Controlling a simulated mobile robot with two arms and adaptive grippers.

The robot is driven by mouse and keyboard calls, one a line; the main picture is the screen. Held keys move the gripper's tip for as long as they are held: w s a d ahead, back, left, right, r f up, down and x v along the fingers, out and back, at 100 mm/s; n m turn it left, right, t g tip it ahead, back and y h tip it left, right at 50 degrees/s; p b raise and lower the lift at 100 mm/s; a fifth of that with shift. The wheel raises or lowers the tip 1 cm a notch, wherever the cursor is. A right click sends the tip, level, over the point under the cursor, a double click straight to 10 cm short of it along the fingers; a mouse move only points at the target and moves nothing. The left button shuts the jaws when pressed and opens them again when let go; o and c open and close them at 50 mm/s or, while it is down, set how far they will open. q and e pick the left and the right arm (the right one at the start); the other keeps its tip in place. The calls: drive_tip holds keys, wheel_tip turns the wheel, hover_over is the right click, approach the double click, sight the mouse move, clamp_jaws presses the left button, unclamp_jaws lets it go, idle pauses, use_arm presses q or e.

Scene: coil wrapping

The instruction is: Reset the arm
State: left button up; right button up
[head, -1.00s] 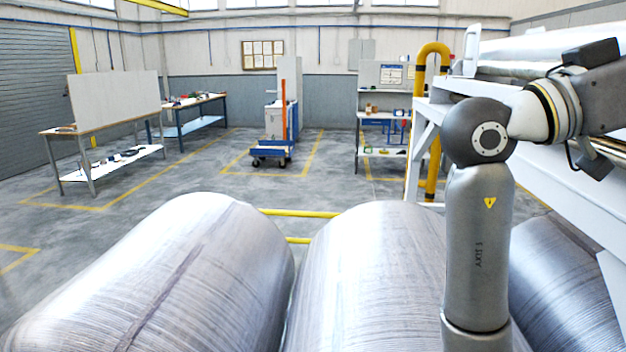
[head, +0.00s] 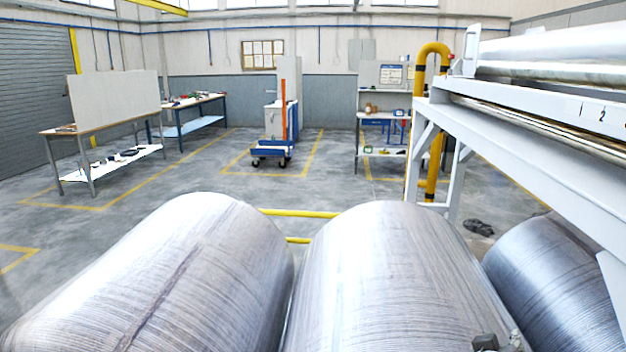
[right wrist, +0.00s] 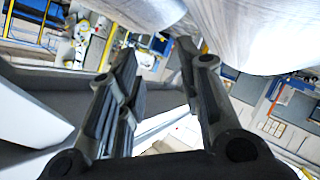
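My right gripper (right wrist: 160,58) shows in the right wrist view with its two dark fingers spread apart and nothing between them. A large silvery coil surface (right wrist: 245,30) fills the top of that view, beyond the fingertips. In the head view my right arm is almost wholly out of sight; a small grey part shows at the bottom edge, and I cannot tell what it is. My left arm and left gripper are not in any view.
Large wrapped coils lie at the left (head: 170,280), middle (head: 395,270) and right (head: 555,280). A white rack with rollers (head: 540,125) stands close on the right. Behind are workbenches (head: 110,130), a blue cart (head: 272,153) and open floor.

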drive_tip(key=s+a+f+n+g+y, duration=0.1)
drive_tip(key=s+a+f+y, duration=0.15)
drive_tip(key=s+f, duration=0.35)
drive_tip(key=s+a+f+n+g+y, duration=0.1)
drive_tip(key=s+a+f+y, duration=0.15)
drive_tip(key=f, duration=0.55)
drive_tip(key=s+a+f+n+g+y, duration=0.1)
drive_tip(key=s+a+f+g+y, duration=0.2)
drive_tip(key=s, duration=0.4)
drive_tip(key=s+a+f+n+g+y, duration=0.1)
drive_tip(key=s+a+f, duration=0.35)
drive_tip(key=s, duration=0.35)
wheel_tip(320, 180, down, 27)
drive_tip(key=s+g, duration=0.1)
drive_tip(key=s, duration=0.2)
drive_tip(key=s+d+f+g, duration=0.1)
drive_tip(key=s+d+f, duration=0.1)
drive_tip(key=s+f, duration=1.2)
drive_tip(key=shift+s+d+f, duration=0.15)
drive_tip(key=shift+s+f, duration=0.25)
drive_tip(key=shift+s, duration=0.45)
